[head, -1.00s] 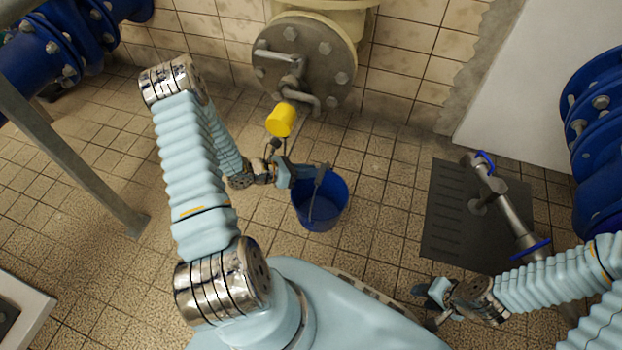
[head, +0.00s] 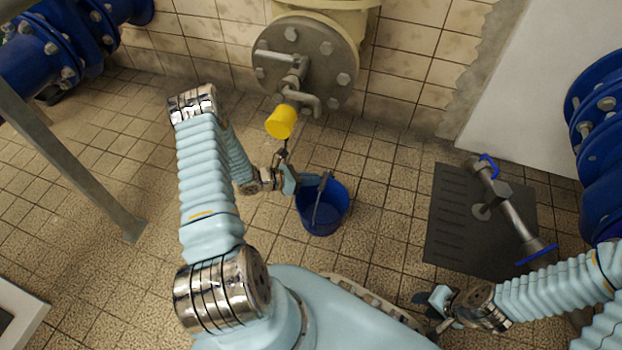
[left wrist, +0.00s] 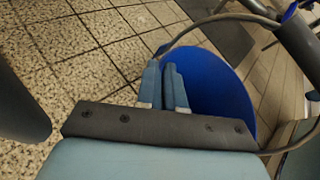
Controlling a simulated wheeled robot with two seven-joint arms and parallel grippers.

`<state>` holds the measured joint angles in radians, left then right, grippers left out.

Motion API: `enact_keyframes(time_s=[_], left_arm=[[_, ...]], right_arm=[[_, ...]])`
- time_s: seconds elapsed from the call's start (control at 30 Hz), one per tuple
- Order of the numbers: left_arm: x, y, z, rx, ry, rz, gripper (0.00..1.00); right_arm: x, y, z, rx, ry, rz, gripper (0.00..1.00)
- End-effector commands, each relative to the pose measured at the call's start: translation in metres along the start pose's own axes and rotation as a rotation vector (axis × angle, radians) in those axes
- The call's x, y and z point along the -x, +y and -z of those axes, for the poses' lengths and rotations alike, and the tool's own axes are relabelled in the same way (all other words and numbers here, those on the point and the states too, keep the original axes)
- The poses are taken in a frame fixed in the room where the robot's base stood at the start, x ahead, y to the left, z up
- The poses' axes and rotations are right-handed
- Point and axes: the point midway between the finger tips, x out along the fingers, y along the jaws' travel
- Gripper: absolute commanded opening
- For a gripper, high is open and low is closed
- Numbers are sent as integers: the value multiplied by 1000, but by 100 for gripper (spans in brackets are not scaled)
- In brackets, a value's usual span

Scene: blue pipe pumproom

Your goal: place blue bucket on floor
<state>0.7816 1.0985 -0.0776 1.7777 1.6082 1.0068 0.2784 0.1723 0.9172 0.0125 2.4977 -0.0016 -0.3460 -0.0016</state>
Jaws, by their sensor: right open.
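The blue bucket (head: 334,212) is upright, left of the drain plate, with its wire handle and dark grip leaning over its mouth. I cannot tell whether its base touches the floor. My left gripper (head: 302,181) is at its left rim. In the left wrist view the two fingers (left wrist: 166,80) are close together at the edge of the blue bucket (left wrist: 220,95), apparently shut on its rim; the contact is partly hidden. The handle passes to the right of the fingers. My right gripper (head: 428,303) is open and empty at lower right. The tiled floor (head: 385,235) surrounds the bucket.
A flanged pipe end (head: 325,70) with a yellow cap (head: 281,122) stands behind the bucket. A dark drain plate (head: 455,225) bears a metal standpipe (head: 505,205) with blue handles. A grey post (head: 75,160) stands at left. Floor between bucket and plate is clear.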

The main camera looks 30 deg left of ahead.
Motion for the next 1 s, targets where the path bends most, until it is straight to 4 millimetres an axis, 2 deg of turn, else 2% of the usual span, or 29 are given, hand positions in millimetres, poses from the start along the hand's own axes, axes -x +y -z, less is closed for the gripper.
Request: enact_keyframes(time_s=[0.03, 0.17, 0.47, 0.53, 0.67, 0.8, 1.0], left_arm=[[0, 0, 0, 0, 0, 0, 13], [0, 0, 0, 0, 0, 0, 33], [1, -1, -2, 0, 0, 0, 33], [7, 0, -2, 0, 0, -2, 33], [29, 0, -2, 1, 0, -4, 33], [63, 0, -2, 1, 1, -5, 33], [103, 0, -2, 1, 0, -4, 33]], right_arm=[[0, 0, 0, 0, 0, 0, 43], [0, 0, 0, 0, 0, 0, 43], [2, -1, 0, 0, 0, 0, 43], [2, -1, 0, 0, 0, 0, 43], [6, -2, 0, 0, -1, 0, 43], [10, -4, 0, 1, -3, 0, 43], [14, -5, -1, 1, -4, 0, 43]])
